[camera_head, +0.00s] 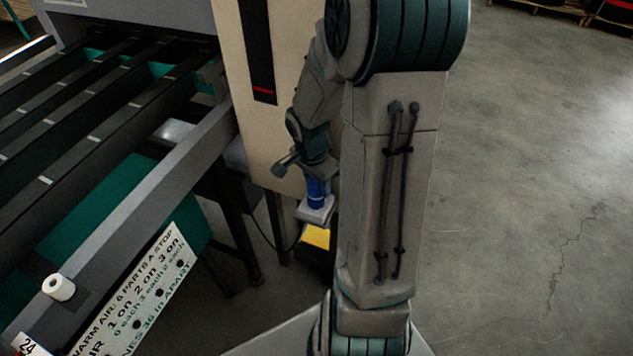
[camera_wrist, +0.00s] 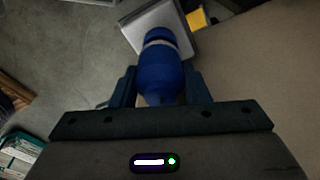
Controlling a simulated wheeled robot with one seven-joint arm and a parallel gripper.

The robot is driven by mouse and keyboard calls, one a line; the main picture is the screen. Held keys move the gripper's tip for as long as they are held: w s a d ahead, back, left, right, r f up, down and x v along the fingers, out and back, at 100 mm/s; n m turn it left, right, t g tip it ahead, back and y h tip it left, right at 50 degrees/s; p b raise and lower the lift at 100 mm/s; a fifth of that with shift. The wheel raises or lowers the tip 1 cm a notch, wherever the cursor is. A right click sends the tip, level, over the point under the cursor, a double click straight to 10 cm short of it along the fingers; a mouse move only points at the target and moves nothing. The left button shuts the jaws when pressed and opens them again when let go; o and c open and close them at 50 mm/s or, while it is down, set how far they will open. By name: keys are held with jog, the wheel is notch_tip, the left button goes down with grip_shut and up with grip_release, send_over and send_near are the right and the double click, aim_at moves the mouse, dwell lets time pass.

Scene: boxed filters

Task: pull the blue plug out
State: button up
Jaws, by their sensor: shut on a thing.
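The blue plug (camera_wrist: 160,72) is between the two fingers of my gripper (camera_wrist: 158,88) in the wrist view, and the fingers are shut on it. Its far end meets a light grey socket box (camera_wrist: 135,25); I cannot tell how deep it sits. In the head view the blue plug (camera_head: 317,192) shows below my gripper (camera_head: 316,178), just above the grey socket box (camera_head: 314,213). My arm hides part of the area to the right of it.
A beige cabinet (camera_head: 285,120) stands right behind the plug. A yellow-topped dark box (camera_head: 316,237) is below the socket, with a black cable (camera_head: 270,243) beside it. A conveyor frame (camera_head: 170,165) fills the left. Open concrete floor (camera_head: 540,180) lies to the right.

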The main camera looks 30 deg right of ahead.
jog(key=shift+r+p, duration=1.4)
jog(key=shift+r, duration=0.7)
notch_tip(320, 180, up, 9)
jog(key=p, duration=0.6)
jog(key=shift+a+f, duration=0.1)
